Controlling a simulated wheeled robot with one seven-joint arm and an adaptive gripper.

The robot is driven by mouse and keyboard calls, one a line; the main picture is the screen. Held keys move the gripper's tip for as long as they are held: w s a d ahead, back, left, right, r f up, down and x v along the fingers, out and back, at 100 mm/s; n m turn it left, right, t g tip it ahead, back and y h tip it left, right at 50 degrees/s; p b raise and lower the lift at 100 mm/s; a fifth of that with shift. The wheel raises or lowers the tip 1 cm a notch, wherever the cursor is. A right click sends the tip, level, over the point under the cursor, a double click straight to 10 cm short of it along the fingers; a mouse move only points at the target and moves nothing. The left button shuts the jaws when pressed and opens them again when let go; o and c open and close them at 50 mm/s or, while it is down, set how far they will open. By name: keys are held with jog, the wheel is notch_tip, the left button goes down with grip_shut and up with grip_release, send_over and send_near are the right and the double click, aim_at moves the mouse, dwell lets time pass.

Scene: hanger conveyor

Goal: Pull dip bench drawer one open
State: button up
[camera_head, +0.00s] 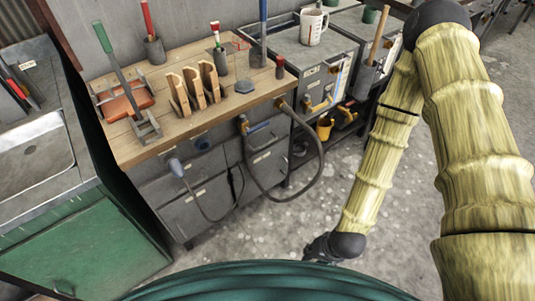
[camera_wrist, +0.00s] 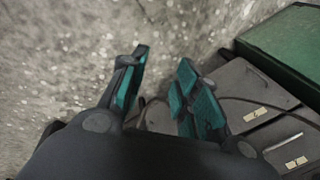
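The wood-topped bench (camera_head: 190,118) stands left of centre in the head view. Its grey drawer and door fronts (camera_head: 200,208) carry small pale labels and look shut. I cannot tell which front is drawer one. Grey fronts with yellowish labels (camera_wrist: 247,92) also show at the lower right of the wrist view, with a dark cable across them. My gripper (camera_wrist: 163,72) is open and empty, its teal-padded fingers apart, with floor beyond and the fronts to the right. In the head view my gripper (camera_head: 318,249) is low over the floor, right of the bench and apart from it, its fingers unclear.
A grey hose (camera_head: 318,165) loops out from the bench front, and a thin cable with a grey plug (camera_head: 176,167) hangs there. A sink unit (camera_head: 35,150) with a green front stands left. Grey machine boxes (camera_head: 305,60) stand right. The floor (camera_head: 285,225) before the bench is clear.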

jog(key=w+a+f+m+t+y+b, duration=0.2)
jog(key=w+a+f+b, duration=0.3)
jog(key=w+a+b, duration=0.35)
jog(key=m+t+y+b, duration=0.55)
jog(key=t+b, duration=0.35)
jog(key=b, duration=1.8)
send_near(265, 144)
jog(key=shift+m+h, duration=0.35)
jog(key=shift+h, duration=0.1)
jog(key=shift+b+x, duration=1.45)
jog(key=shift+x, duration=3.7)
jog(key=shift+a, duration=0.1)
grip_shut()
